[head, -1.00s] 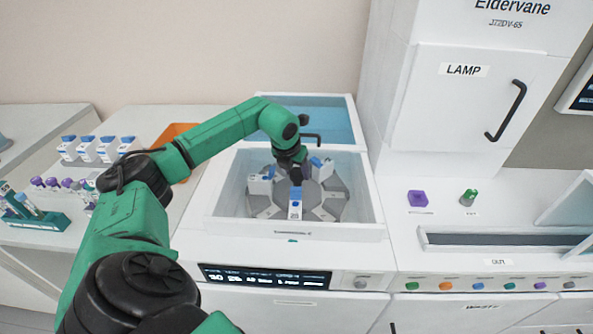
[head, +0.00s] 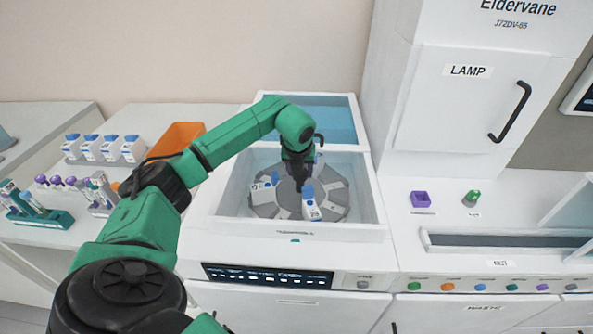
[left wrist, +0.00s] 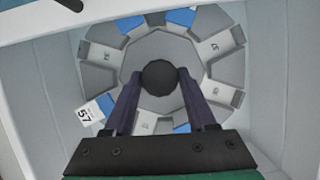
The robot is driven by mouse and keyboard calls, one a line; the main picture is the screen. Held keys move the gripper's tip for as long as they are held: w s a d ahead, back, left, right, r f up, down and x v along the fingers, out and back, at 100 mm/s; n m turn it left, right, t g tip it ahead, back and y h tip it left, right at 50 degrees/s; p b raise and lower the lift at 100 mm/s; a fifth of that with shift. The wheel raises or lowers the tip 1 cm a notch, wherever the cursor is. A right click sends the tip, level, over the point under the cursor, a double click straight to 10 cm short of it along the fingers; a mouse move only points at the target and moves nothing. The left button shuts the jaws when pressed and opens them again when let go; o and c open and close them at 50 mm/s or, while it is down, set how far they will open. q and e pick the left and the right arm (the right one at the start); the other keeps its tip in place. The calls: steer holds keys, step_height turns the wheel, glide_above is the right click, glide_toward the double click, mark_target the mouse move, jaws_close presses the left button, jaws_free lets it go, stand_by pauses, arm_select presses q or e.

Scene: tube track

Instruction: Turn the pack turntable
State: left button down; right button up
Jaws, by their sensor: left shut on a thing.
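The pack turntable (head: 337,200) is a grey segmented disc inside an open white well. It also shows in the left wrist view (left wrist: 205,48), with a round dark knob (left wrist: 159,76) at its centre. My left gripper (head: 299,186) reaches down over the middle of the disc; its two fingers (left wrist: 160,88) are shut on the knob, one on each side. A white pack with a blue top (head: 311,208) stands at the front of the disc, and another pack (head: 263,189) at its left. The far side is partly hidden by my arm. My right gripper is not in view.
The well's white walls (head: 374,192) surround the disc closely. A blue-tinted lid (head: 340,118) stands behind it. The LAMP cabinet (head: 455,110) rises at the right. Several packs (head: 132,149), tube racks (head: 45,219) and an orange bin (head: 180,138) are at the left.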

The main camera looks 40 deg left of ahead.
arm_select(q)
steer(key=shift+w+r+n+g+y+b, duration=0.1)
steer(key=shift+n+g+y+b, duration=0.2)
steer(key=shift+n, duration=0.75)
steer(key=shift+w+n+g+y+b, duration=0.1)
steer(key=shift+n+y, duration=0.3)
steer(key=shift+n, duration=1.15)
steer(key=shift+c, duration=1)
jaws_free()
steer(key=shift+s, duration=0.1)
steer(key=shift+d, duration=0.1)
steer(key=v, duration=1.4)
steer(key=shift+r, duration=0.35)
